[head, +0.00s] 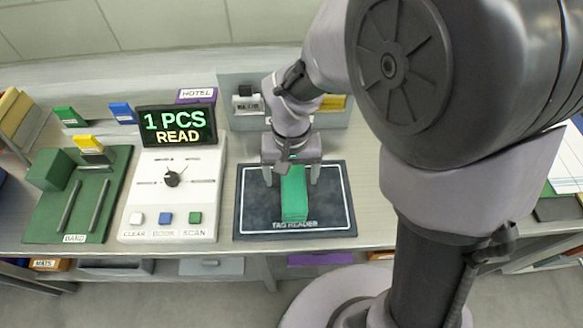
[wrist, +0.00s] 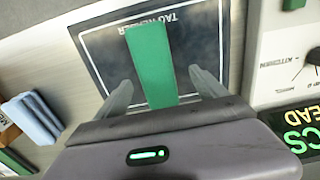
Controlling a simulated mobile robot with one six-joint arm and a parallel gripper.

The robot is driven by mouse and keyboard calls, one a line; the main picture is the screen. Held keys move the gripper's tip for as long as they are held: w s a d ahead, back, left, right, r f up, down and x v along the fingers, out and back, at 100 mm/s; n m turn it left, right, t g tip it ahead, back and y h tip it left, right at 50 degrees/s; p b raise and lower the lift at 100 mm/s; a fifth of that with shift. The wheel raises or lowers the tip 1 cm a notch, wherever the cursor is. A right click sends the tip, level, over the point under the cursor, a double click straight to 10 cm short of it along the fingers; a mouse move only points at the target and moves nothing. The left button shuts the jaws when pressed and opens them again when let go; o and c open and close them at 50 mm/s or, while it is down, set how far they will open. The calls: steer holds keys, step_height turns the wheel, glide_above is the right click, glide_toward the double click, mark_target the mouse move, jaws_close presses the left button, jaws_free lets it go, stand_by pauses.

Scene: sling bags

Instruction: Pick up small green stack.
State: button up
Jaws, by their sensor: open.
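The small green stack (head: 294,196) lies on the dark tag reader mat (head: 333,218) in the head view, lengthwise from the mat's middle toward its front edge. In the wrist view the green stack (wrist: 150,62) runs between the fingers, with the mat (wrist: 97,45) under it. My gripper (head: 292,178) points down over the back part of the stack, one finger on each side. In the wrist view my gripper (wrist: 162,88) is open, with a gap between each finger and the stack. The stack's back end is hidden by the gripper.
A white console (head: 172,200) with a "1 PCS READ" display (head: 177,125) stands left of the mat. A green band fixture (head: 80,195) is farther left. A grey bin (head: 240,84) stands behind the gripper. In the wrist view, blue stacked items (wrist: 33,118) lie at the left.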

mark_target(294, 184)
steer(key=f, duration=0.2)
steer(key=f+b, duration=0.1)
steer(key=f, duration=0.1)
steer(key=shift+s+d+f, duration=0.15)
steer(key=shift+s+d, duration=0.05)
